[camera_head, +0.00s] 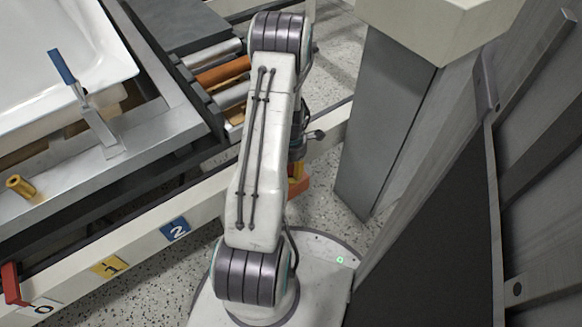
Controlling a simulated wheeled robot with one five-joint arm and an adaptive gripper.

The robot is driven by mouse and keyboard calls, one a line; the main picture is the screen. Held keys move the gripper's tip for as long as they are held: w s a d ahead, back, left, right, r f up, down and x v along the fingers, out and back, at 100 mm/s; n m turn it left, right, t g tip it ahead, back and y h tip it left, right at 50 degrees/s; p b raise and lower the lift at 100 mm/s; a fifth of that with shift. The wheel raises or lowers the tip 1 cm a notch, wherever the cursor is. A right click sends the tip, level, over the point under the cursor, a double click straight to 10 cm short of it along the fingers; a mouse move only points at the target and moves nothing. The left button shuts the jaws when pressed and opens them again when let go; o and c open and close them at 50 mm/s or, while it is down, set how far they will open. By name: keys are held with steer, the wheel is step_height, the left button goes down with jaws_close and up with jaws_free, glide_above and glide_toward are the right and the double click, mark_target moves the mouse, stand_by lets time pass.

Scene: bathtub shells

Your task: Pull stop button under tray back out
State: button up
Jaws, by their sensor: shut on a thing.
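My white arm crosses the middle of the view and hides much of what lies behind it. My gripper (297,150) shows only in part, as a dark shape at the right edge of the arm, pointing down. Just below it is a small yellow and orange-red part (299,186), which I take for the stop button. My gripper is shut on it, though the fingertips are mostly hidden. How far the button stands out cannot be seen. I cannot clearly make out a tray above it.
A white bathtub shell (60,60) lies on a metal frame at left, with a blue-handled clamp (85,105). Rollers (222,75) lie behind my arm. The pale rail has plates 0, 1 and 2 (175,229). A grey post (385,120) and dark panel (440,220) crowd the right.

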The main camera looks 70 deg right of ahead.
steer(key=shift+r, duration=0.15)
steer(key=shift+c, duration=0.4)
steer(key=shift+r+p, duration=0.25)
steer(key=shift+p, duration=0.05)
steer(key=o, duration=1.2)
steer(key=shift+r, duration=0.1)
steer(key=shift+r+p, duration=2.15)
steer(key=shift+r, duration=0.8)
